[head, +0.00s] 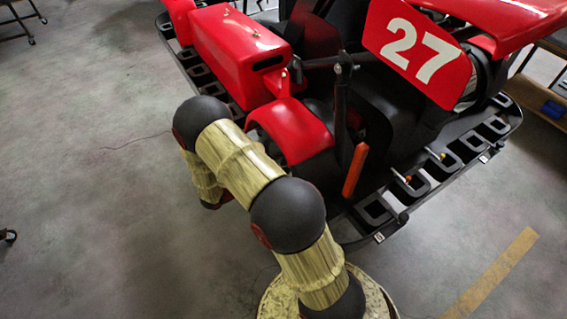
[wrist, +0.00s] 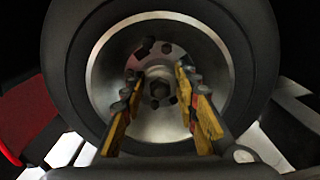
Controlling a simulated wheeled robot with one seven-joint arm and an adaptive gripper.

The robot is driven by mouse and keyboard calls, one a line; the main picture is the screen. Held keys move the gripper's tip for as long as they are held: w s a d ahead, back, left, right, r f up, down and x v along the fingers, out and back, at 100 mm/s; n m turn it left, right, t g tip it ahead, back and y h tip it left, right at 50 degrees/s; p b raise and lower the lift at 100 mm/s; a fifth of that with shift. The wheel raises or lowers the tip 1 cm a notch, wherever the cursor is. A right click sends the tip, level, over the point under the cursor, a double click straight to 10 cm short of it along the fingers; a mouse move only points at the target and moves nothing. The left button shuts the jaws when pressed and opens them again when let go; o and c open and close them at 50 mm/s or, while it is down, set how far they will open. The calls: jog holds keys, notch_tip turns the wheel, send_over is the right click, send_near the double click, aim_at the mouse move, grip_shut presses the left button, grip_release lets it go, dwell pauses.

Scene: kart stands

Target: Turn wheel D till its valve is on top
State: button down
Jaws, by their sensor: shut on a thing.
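A wheel (wrist: 70,60) with a black tyre and a pale metal rim fills the middle of the wrist view; no letter shows on it. My gripper (wrist: 160,82) reaches into the rim, with one yellow finger on each side of the central hub (wrist: 159,90), and is shut on the wheel's hub part. Dark bolt-like heads show around the hub; I cannot tell whether any of them is the valve. In the head view my arm and a red fender (head: 295,128) hide this wheel and my gripper.
A red kart (head: 235,45) with a number 27 panel (head: 413,52) stands on a black slotted frame (head: 463,153). An orange-red bar (head: 355,171) stands up near its side.

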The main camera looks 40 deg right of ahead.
jog(key=c, duration=1.7)
grip_release()
jog(key=v, duration=1.2)
jog(key=shift+f, duration=0.1)
